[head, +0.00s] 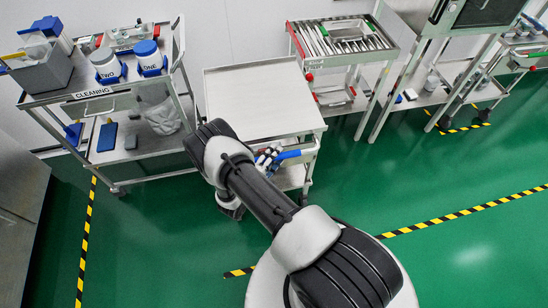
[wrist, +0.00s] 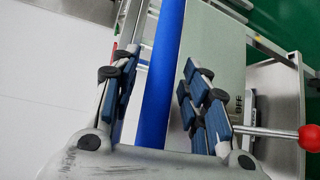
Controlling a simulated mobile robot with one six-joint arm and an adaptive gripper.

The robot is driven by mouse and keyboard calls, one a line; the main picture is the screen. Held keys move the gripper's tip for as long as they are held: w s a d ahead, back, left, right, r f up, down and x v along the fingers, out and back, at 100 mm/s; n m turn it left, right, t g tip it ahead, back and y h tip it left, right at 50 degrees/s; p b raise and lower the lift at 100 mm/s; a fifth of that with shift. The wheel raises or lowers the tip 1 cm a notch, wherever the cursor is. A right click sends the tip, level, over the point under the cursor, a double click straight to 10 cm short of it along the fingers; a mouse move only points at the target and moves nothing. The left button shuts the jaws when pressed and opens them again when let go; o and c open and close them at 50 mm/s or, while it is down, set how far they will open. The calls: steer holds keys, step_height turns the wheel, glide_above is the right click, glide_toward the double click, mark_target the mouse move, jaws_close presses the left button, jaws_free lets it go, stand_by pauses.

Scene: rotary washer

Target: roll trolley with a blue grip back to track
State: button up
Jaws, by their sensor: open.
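The trolley (head: 255,100) with a blue grip stands in the middle of the head view, with a bare, pale flat top. Its blue grip (head: 288,155) shows at the front right corner, partly hidden by my gripper (head: 268,157). In the wrist view the blue grip (wrist: 165,65) runs as a long bar between the two fingers of my gripper (wrist: 160,85). The fingers are apart, with a visible gap on each side of the bar. The grip's near end is hidden behind the gripper body. The track cannot be made out with certainty.
A cart marked CLEANING (head: 100,90) with bottles and boxes stands close on the left. A rack trolley (head: 345,45) with a slotted tray stands at the right. A red knob (wrist: 311,138) sits right of my gripper. Green floor (head: 440,160) is open at right, with striped tape.

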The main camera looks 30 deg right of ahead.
jaws_close()
stand_by(0.5)
